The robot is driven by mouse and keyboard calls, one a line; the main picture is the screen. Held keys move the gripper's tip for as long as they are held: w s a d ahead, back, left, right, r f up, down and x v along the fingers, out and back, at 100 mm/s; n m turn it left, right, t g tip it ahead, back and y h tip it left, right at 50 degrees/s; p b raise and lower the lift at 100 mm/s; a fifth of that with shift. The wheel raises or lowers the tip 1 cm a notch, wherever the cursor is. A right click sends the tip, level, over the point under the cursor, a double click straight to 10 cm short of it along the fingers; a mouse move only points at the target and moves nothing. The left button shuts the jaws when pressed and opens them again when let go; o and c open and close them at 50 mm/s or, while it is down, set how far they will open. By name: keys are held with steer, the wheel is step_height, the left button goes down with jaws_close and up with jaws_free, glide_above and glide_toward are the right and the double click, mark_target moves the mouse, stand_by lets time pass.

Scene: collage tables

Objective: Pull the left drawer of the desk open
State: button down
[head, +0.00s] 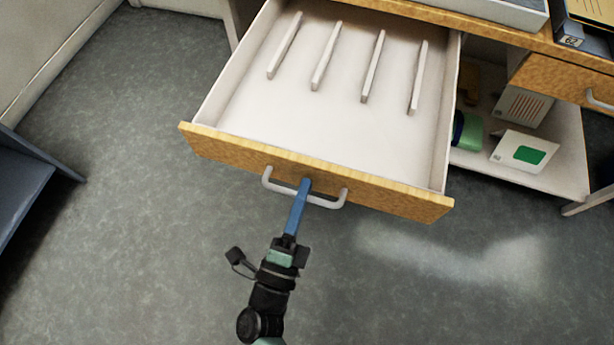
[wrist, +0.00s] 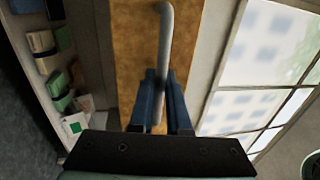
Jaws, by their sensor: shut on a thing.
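The left drawer (head: 325,175) of the desk (head: 470,22) stands far out in the head view, its white inside showing several thin raised dividers. Its wooden front carries a grey bar handle (head: 325,203). My gripper (head: 304,188) is shut on this handle near its middle, reaching it from the front. In the wrist view, the blue fingers (wrist: 160,100) lie on both sides of the handle (wrist: 165,40), in front of the wooden drawer front (wrist: 136,50). The fingertips' contact with the bar is partly hidden.
A second drawer (head: 560,82) at the right is closed. Below, an open shelf (head: 545,185) holds boxes and a green item (head: 469,133). A dark blue piece of furniture (head: 20,185) stands at the left edge. The grey floor (head: 140,230) around my arm is clear.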

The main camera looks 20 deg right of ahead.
steer(key=shift+s+a+f, duration=0.1)
steer(key=shift+s+a, duration=0.05)
steer(key=shift+s, duration=0.05)
steer(key=c, duration=1.2)
jaws_free()
steer(key=shift+o, duration=0.2)
steer(key=v, duration=1.3)
